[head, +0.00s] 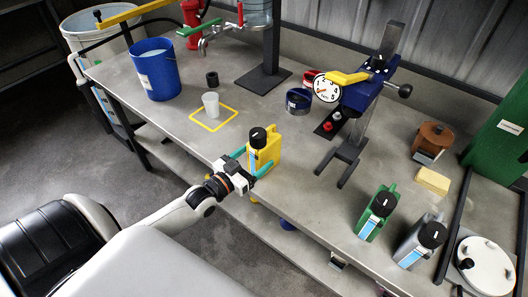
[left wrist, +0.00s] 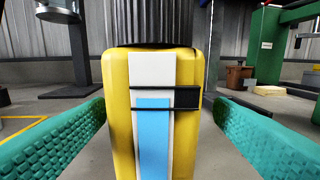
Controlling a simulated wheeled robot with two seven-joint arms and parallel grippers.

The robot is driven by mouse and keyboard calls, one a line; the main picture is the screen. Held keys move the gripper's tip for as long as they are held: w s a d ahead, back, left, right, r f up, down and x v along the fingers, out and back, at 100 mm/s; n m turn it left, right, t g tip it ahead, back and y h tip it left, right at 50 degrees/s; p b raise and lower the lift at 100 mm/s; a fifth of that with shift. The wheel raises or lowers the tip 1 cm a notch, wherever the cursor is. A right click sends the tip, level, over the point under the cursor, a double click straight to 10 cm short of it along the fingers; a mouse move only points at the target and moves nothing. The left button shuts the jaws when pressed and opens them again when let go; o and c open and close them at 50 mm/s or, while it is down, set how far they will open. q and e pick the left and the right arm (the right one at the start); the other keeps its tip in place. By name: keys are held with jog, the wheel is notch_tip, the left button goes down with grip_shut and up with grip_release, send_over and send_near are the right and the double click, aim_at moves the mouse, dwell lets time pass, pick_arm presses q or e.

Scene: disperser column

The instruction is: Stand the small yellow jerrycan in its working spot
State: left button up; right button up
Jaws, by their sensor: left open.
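The small yellow jerrycan (head: 270,152) stands upright near the front edge of the grey bench, with a black cap on top. In the left wrist view the jerrycan (left wrist: 188,72) fills the middle, its white and blue label facing me. My left gripper (head: 251,161) is open at the jerrycan, with one teal finger on each side. In the left wrist view a narrow gap shows between the can and each finger. A yellow square outline (head: 201,124) is marked on the bench behind, with a translucent cup (head: 211,105) at it. My right gripper is not in view.
A blue bucket (head: 156,72) stands at the back left. A blue stand with a dial gauge (head: 326,88) is right of the jerrycan. Green (head: 377,213) and grey (head: 420,243) jerrycans stand at the front right. Bare bench lies between the jerrycan and the yellow outline.

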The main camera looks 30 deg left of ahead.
aim_at(262, 149)
pick_arm(q)
jog(key=w, duration=0.4)
jog(key=shift+d+r+p, duration=0.15)
jog(key=shift+r+p, duration=0.2)
jog(key=shift+r, duration=0.05)
jog(key=shift+w+f, duration=0.1)
jog(key=shift+w, duration=0.25)
jog(key=c, duration=1.4)
